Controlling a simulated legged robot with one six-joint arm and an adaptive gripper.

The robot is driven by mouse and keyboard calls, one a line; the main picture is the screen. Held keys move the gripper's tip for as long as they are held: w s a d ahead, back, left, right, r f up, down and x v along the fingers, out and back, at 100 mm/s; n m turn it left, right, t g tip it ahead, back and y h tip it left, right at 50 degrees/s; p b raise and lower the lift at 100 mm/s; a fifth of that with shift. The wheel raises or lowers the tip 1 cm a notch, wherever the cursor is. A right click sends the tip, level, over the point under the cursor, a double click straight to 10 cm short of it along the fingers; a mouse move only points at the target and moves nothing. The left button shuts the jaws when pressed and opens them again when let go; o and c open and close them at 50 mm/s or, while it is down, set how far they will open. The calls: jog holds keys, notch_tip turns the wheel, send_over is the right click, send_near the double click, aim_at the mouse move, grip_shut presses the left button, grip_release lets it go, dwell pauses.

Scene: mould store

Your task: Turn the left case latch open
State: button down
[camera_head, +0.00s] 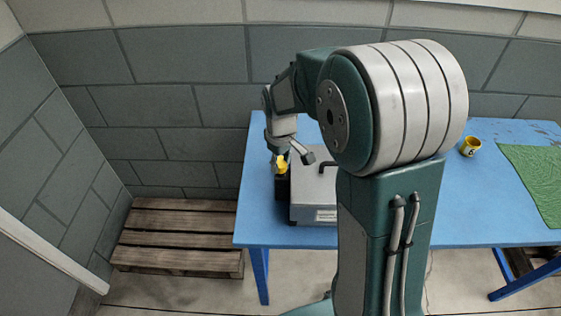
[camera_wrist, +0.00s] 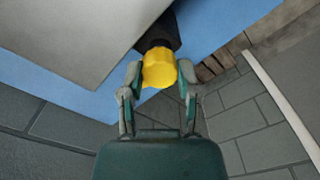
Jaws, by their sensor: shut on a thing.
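The case (camera_head: 313,197) is a grey box with a dark handle on top, standing on the blue table, partly hidden behind my arm. At its left side is a latch with a yellow knob (camera_head: 282,167) on a dark block (camera_head: 282,187). In the wrist view the yellow knob (camera_wrist: 159,68) sits between the fingers of my gripper (camera_wrist: 160,82), with the dark block behind it and the pale case (camera_wrist: 85,35) at upper left. My gripper also shows in the head view (camera_head: 287,158), shut on the yellow knob. The rest of the case is hidden by my arm.
A wooden pallet (camera_head: 180,235) lies on the floor at left. Grey block walls stand behind and at left.

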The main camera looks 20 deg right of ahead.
aim_at(280, 163)
dwell(0.3)
jog(key=shift+c, duration=1.5)
grip_release()
notch_tip(280, 163, up, 12)
jog(key=shift+a+f, duration=0.1)
